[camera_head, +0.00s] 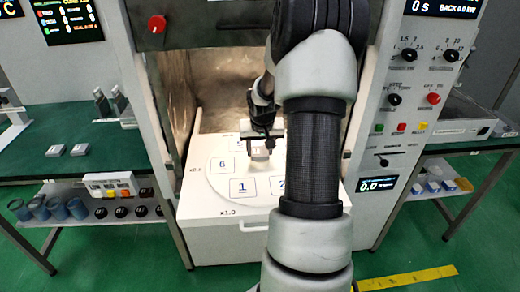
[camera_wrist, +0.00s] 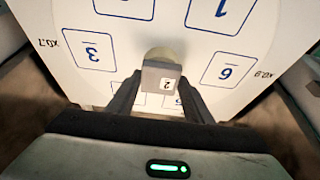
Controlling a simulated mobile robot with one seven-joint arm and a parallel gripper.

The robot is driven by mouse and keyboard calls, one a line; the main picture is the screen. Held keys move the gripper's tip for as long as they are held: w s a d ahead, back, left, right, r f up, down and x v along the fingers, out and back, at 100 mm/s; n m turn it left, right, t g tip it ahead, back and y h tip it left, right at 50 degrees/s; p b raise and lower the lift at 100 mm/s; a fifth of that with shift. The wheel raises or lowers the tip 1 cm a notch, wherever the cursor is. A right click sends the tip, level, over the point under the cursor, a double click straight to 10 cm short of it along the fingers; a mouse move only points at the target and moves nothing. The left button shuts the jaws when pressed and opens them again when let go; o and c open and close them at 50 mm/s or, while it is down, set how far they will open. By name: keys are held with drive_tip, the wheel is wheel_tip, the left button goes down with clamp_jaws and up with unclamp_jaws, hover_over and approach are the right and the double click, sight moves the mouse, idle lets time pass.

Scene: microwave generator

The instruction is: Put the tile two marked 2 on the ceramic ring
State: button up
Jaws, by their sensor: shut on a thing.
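The tile marked 2 (camera_wrist: 163,77) is a small grey block with a white label. It also shows in the head view (camera_head: 260,154), low over the white round plate (camera_head: 220,182). My gripper (camera_wrist: 158,95) is shut on it, with dark fingers on both sides; it also shows in the head view (camera_head: 261,140). A pale beige round piece (camera_wrist: 160,51) shows partly behind the tile in the wrist view. It may be the ceramic ring; the tile hides most of it. I cannot tell whether the tile touches it.
Numbered squares 1 (camera_head: 243,188) and 6 (camera_head: 222,165) are on the plate, inside an open chamber with side walls. My arm hides part of the right side. A control panel (camera_head: 398,110) stands at right.

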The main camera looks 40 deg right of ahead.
drive_tip(key=shift+f, duration=0.25)
idle(0.4)
drive_tip(key=o, duration=1.7)
drive_tip(key=shift+r, duration=0.15)
drive_tip(key=shift+r+p, duration=2.35)
drive_tip(key=shift+r, duration=1.05)
